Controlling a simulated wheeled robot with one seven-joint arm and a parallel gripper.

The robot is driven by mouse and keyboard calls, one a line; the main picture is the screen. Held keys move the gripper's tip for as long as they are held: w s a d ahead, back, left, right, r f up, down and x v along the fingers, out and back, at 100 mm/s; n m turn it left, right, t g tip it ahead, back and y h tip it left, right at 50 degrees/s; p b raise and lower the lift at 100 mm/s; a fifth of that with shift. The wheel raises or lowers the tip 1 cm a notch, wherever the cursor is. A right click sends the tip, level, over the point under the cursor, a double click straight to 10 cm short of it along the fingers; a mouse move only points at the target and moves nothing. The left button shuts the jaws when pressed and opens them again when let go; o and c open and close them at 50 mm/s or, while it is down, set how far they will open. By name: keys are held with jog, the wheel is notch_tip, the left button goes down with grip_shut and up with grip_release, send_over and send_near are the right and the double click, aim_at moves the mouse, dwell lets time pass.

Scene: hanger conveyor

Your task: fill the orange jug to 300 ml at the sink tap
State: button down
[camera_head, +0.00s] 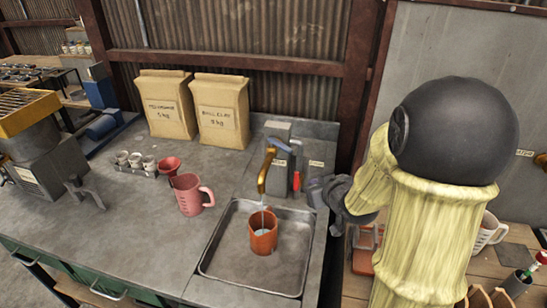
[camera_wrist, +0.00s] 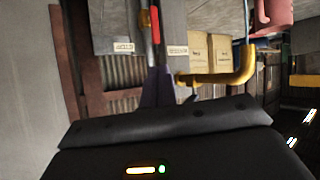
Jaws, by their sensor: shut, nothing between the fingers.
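The orange jug (camera_head: 263,233) stands upright in the sink basin (camera_head: 225,262), under the brass tap spout (camera_head: 267,165). A thin stream of water (camera_head: 263,215) runs from the spout into the jug, and pale liquid shows inside. The level against any mark is too small to read. The tap has a grey block (camera_head: 278,135) with a small red part (camera_head: 296,181) on its right side. My gripper (camera_head: 318,190) is shut and empty, just right of the red part. In the wrist view the spout (camera_wrist: 235,72) and red part (camera_wrist: 155,25) show beyond my gripper (camera_wrist: 156,85); contact is unclear.
A pink jug (camera_head: 190,196) stands left of the sink, near a red funnel (camera_head: 169,165) and small cups (camera_head: 135,160). Two paper bags (camera_head: 222,110) stand behind. A white jug (camera_head: 487,233) is on the wooden bench at right. The counter left of the sink has free room.

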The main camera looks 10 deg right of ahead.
jog(key=s+a+f+m+g, duration=0.1)
jog(key=s+g, duration=0.2)
jog(key=s, duration=0.3)
jog(key=s+a+f+m+g+h, duration=0.1)
jog(key=s+a+f+g, duration=0.1)
jog(key=s, duration=0.3)
jog(key=s+a+f+m+g, duration=0.1)
jog(key=s+f+g, duration=0.1)
jog(key=s+g, duration=0.2)
jog(key=s, duration=0.2)
jog(key=shift+s+a+h, duration=0.3)
jog(key=shift+a+h, duration=0.05)
jog(key=shift+h, duration=0.05)
jog(key=shift+w, duration=0.1)
